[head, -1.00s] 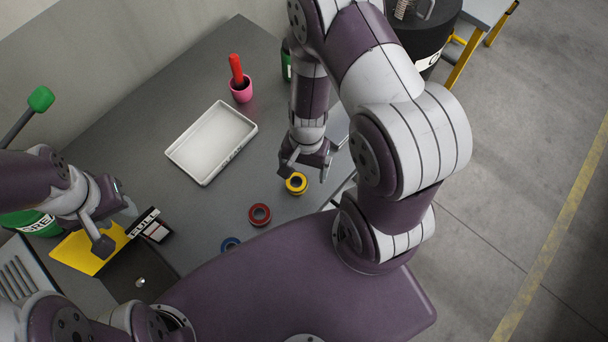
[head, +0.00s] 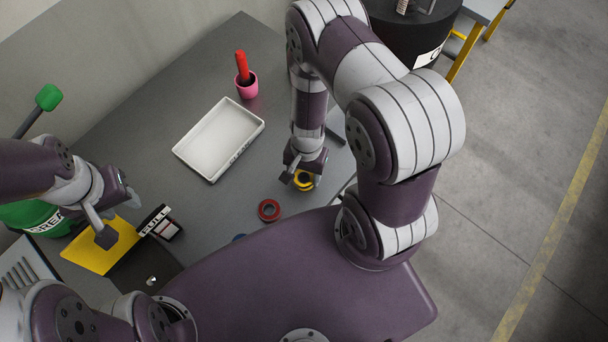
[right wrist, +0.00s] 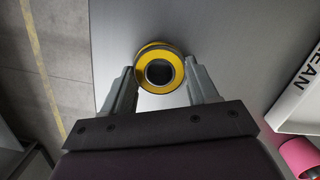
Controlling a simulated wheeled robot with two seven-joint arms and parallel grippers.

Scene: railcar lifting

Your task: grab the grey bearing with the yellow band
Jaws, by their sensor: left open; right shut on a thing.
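The bearing with the yellow band (head: 304,181) stands on the grey table near its right edge. In the right wrist view the bearing (right wrist: 160,52) shows a yellow ring around a grey and dark centre. My right gripper (head: 303,175) is shut on it, one finger at each side; the right wrist view shows both fingers (right wrist: 160,82) against its sides. My left gripper (head: 122,220) is open and empty, above the yellow sheet at the left.
A white tray (head: 185,151) sits mid-table. A pink cup (head: 248,90) with a red-handled item stands behind. A yellow sheet (head: 88,250) lies left.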

